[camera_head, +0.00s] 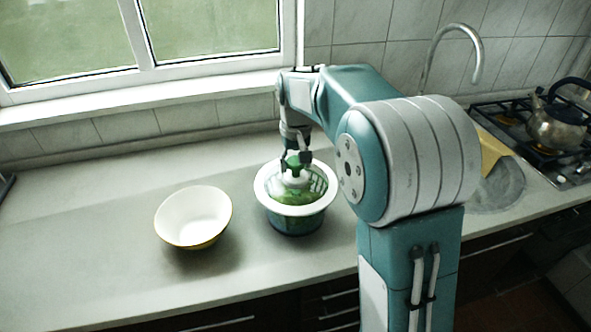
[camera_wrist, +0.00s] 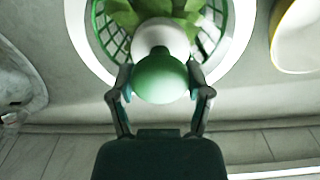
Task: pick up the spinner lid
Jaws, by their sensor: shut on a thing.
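The spinner lid has a round green knob (camera_wrist: 160,78) on a white stem, centred over the salad spinner (camera_head: 294,222). The spinner has a broad white rim and a dark green body, with a green slotted basket and leafy greens showing inside. My gripper (camera_head: 294,163) comes down from above, and its two fingers are shut on the knob from opposite sides. In the wrist view my gripper (camera_wrist: 160,82) has one finger on each side of the knob. I cannot tell whether the lid is raised off the spinner.
A white bowl (camera_head: 194,216) with a yellowish outside stands left of the spinner. Grey counter (camera_head: 90,235) is clear further left. A window is behind. At right are a tap (camera_head: 476,55), a sink area and a kettle (camera_head: 556,122) on the hob.

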